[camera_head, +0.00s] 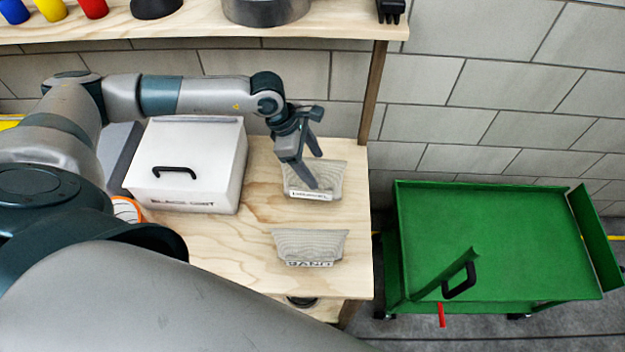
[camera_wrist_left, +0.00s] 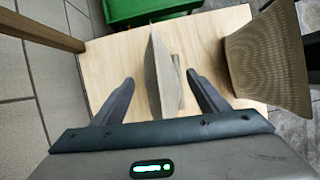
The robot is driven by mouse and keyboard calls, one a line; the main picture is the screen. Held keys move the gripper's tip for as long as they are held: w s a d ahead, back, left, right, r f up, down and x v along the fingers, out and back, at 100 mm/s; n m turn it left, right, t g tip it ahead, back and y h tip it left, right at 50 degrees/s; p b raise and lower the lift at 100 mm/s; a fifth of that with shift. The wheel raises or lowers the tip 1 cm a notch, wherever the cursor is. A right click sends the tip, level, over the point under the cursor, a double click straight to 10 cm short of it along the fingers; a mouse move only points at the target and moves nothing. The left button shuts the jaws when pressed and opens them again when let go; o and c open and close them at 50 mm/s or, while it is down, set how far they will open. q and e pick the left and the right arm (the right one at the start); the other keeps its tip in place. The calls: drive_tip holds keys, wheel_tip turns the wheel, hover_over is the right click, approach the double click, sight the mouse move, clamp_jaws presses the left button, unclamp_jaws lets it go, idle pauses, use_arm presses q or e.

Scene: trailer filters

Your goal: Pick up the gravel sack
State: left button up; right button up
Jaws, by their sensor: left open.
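Two grey-beige sacks stand on the wooden bench near its right end in the head view. The farther sack (camera_head: 330,178) has a white label too small to read for sure. I cannot tell which is the gravel sack. My left gripper (camera_head: 317,171) is open, pointing down at the farther sack. In the left wrist view this sack (camera_wrist_left: 159,62) stands between the open fingers (camera_wrist_left: 160,78), edge-on, with gaps visible at both sides. The nearer sack (camera_wrist_left: 268,62) is to the right there.
A white lidded box (camera_head: 190,175) stands left of the sacks on the bench (camera_head: 258,215). A shelf (camera_head: 330,25) with coloured cups and a round metal pan hangs above, with a wooden post (camera_head: 374,90). A green cart (camera_head: 490,235) stands to the right.

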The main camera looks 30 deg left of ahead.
use_arm(q)
drive_tip(key=shift+f+b, duration=0.25)
drive_tip(key=shift+b, duration=0.25)
idle(0.9)
clamp_jaws()
drive_tip(key=shift+w+r, duration=0.1)
idle(0.4)
